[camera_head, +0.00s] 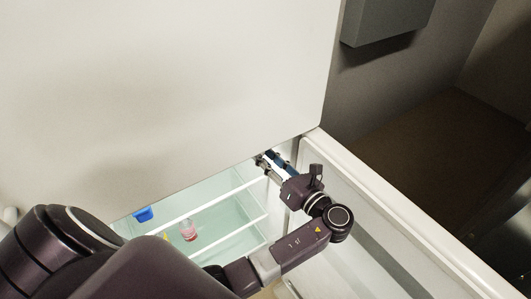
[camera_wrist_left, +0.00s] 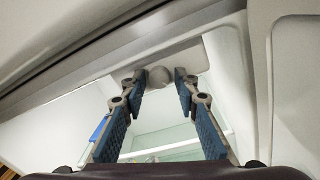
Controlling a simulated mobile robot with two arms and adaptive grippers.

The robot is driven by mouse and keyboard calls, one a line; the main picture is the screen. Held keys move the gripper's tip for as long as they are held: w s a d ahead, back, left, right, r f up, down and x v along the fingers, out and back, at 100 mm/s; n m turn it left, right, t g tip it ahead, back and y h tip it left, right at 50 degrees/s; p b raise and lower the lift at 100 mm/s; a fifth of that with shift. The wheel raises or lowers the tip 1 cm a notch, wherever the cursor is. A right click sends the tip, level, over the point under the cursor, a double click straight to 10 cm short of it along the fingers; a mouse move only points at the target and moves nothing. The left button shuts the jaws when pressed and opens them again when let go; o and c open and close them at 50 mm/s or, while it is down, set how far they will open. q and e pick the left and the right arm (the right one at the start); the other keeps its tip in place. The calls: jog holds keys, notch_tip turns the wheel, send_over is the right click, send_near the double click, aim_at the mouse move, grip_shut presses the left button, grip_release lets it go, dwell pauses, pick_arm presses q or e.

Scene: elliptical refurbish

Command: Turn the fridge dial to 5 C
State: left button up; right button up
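The fridge (camera_head: 215,215) stands open, with its lit interior low in the head view. My left gripper (camera_head: 268,160) reaches into the top of the opening, just below the large white upper front. In the left wrist view my left gripper (camera_wrist_left: 160,80) is open, its blue-padded fingers apart. A pale round knob (camera_wrist_left: 157,72), which looks like the dial, shows between and beyond the fingertips under the fridge ceiling. I cannot tell whether the fingers touch it. Its markings are not readable, and the head view does not show it. My right gripper is not in view.
The open fridge door (camera_head: 400,235) stands close to the right of my left arm. Glass shelves hold a small jar with red contents (camera_head: 188,232) and a blue item (camera_head: 143,214). The white upper front (camera_head: 170,80) overhangs the gripper.

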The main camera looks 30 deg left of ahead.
pick_arm(q)
jog(key=shift+a, duration=0.1)
jog(key=c, duration=0.4)
grip_shut()
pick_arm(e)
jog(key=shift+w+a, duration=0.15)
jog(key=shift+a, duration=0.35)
pick_arm(q)
jog(key=shift+n, duration=0.3)
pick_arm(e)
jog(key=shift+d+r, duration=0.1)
pick_arm(q)
jog(key=shift+s+a+r+n+t+h+b, duration=0.15)
jog(key=shift+n+b, duration=0.5)
jog(key=shift+n, duration=1.65)
jog(key=shift+d+f+n+t+h+b, duration=0.2)
jog(key=shift+n+b, duration=0.45)
jog(key=shift+n, duration=1.65)
jog(key=shift+s+a+r+n+g+h+b, duration=0.2)
jog(key=shift+n+b, duration=0.45)
jog(key=shift+n, duration=1.65)
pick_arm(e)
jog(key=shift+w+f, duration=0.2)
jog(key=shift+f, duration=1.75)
pick_arm(q)
jog(key=shift+w, duration=0.15)
